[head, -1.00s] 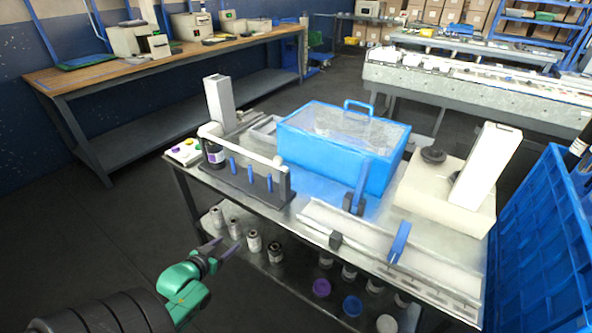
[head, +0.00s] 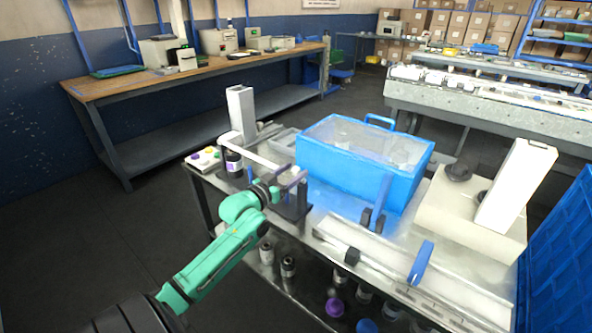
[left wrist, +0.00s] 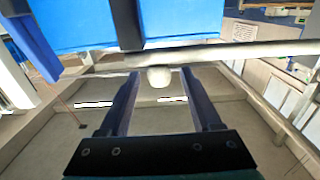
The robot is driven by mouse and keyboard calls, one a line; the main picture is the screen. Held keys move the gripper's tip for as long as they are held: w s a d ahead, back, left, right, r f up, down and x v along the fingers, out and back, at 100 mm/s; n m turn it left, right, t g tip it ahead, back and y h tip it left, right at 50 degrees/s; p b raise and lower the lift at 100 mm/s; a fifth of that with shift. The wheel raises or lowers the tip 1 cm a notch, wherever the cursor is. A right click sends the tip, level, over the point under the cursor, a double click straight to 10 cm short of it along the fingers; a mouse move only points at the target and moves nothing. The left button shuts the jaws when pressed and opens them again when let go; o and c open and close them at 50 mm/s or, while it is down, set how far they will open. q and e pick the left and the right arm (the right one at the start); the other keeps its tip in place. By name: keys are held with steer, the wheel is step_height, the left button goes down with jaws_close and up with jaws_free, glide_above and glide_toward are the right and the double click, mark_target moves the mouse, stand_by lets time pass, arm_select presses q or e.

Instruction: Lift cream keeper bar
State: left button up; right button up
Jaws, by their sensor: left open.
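The cream keeper bar (head: 262,154) lies across the black stand (head: 293,212) at the left of the steel table, with a rounded end at its left. In the left wrist view a pale bar (left wrist: 225,51) crosses the picture, with a cream knob (left wrist: 158,77) below it. My left gripper (head: 292,182) is at the bar's right part, over the stand, and hides some of both. In the left wrist view its fingers (left wrist: 160,88) are apart, with the knob between their tips in the picture. I cannot tell whether they touch it. My right gripper is not in view.
A blue box with a clear lid (head: 360,171) stands right behind the stand. A pale rail with a blue lever (head: 420,263) runs along the front right. Jars (head: 288,266) stand on the lower shelf.

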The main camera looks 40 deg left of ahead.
arm_select(q)
steer(key=shift+w, duration=0.85)
jaws_close()
stand_by(0.8)
